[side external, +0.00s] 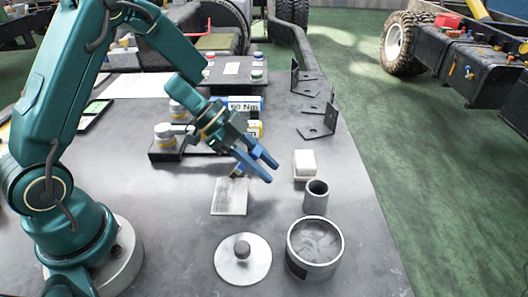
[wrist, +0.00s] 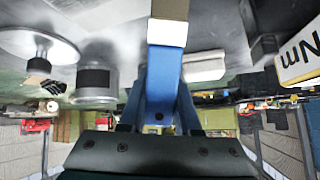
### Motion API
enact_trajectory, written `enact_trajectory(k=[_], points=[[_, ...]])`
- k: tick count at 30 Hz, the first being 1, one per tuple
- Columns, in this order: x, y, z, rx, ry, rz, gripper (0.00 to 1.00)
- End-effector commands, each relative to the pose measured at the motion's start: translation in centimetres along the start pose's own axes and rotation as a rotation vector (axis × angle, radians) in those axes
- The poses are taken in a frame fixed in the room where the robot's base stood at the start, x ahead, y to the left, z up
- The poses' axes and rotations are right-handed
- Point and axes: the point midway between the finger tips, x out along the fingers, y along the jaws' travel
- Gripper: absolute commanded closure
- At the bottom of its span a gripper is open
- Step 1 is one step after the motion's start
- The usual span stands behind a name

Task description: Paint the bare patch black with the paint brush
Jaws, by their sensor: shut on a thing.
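My gripper (side external: 262,165) has blue fingers and is over the table, above and right of a flat pale grey plate (side external: 230,197). The fingers look close together; the grip itself is hard to make out. A small dark and brownish thing (side external: 238,170) shows below the fingers at the plate's far edge; I cannot tell if it is the brush. No black paint shows on the plate.
An open round grey tin (side external: 315,250) stands at the front, with a knobbed disc (side external: 243,258) to its left. A small grey cup (side external: 315,197) and a white block (side external: 304,164) stand right of the plate. Black brackets (side external: 316,130) and a "50 Nm" box (side external: 245,104) lie behind.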

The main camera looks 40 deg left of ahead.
Motion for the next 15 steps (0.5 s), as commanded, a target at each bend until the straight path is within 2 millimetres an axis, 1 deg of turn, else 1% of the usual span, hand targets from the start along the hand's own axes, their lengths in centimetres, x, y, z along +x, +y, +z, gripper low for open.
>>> enact_trajectory(k=[2,15], points=[[0.6,-0.1,-0.6,0.004,0.001,0.004,1.00],[1.3,3.8,-1.9,0.000,0.003,0.004,1.00]])
